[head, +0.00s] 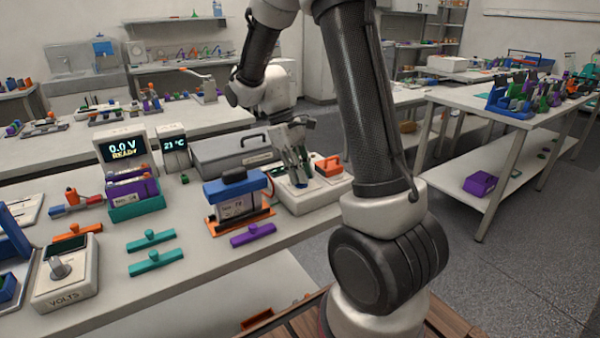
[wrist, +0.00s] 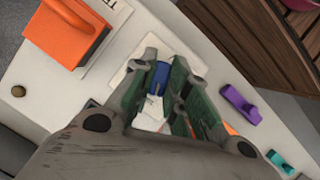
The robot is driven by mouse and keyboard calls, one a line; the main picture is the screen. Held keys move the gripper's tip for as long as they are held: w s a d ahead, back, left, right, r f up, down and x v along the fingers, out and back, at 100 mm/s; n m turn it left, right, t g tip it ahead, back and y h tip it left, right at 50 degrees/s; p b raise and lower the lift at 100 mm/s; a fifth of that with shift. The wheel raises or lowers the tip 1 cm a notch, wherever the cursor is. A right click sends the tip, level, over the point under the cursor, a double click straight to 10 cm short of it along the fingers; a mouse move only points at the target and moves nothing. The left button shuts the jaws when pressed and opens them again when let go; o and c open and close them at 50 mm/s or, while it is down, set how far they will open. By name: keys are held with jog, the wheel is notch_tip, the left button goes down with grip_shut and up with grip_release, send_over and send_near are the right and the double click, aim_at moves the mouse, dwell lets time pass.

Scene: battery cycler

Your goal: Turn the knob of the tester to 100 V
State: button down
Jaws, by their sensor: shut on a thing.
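A white box marked VOLTS (head: 66,285) stands at the left front of the bench in the head view. Its grey knob (head: 59,267) stands up from the top, with no gripper near it. A display (head: 123,147) behind it reads 0.0 V READY. My gripper (head: 298,176) is far to the right, pointing down over another white box (head: 302,203). In the wrist view my gripper (wrist: 166,78) is shut on a small blue piece (wrist: 158,77) between its fingers. The fingers hide much of this piece, and its lower end is unclear.
An orange handled part (head: 329,166) is beside my gripper. A blue-topped unit (head: 235,197) on an orange base stands to its left. Purple (head: 253,234) and teal (head: 152,261) handled pieces lie along the front.

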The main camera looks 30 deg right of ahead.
jog(key=shift+m, duration=0.5)
jog(key=c, duration=1.4)
grip_release()
jog(key=v, duration=1.2)
jog(key=shift+w+d, duration=0.1)
jog(key=shift+d, duration=0.05)
